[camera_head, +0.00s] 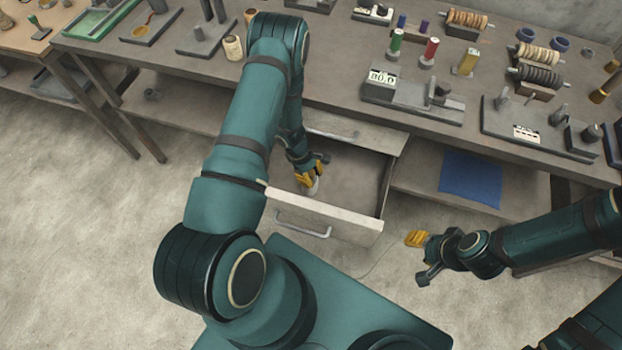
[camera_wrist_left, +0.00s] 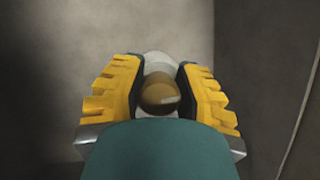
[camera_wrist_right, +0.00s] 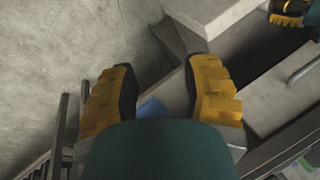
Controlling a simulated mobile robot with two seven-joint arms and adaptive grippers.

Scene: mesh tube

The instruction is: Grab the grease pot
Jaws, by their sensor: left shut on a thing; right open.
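The grease pot (camera_wrist_left: 160,92) shows in the left wrist view as a pale round pot with a brown, shiny rounded middle. It sits between the yellow fingers of my left gripper (camera_wrist_left: 160,88), which are shut on its sides. In the head view my left gripper (camera_head: 311,175) reaches down into the open drawer (camera_head: 350,200), and the pale pot (camera_head: 313,187) shows just below its fingers. I cannot tell whether the pot touches the drawer floor. My right gripper (camera_head: 420,255) is open and empty, to the right of the drawer; its spread fingers fill the right wrist view (camera_wrist_right: 163,95).
A blue sheet (camera_head: 470,178) lies on the lower shelf right of the drawer. The drawer's front and side walls stand close around my left gripper.

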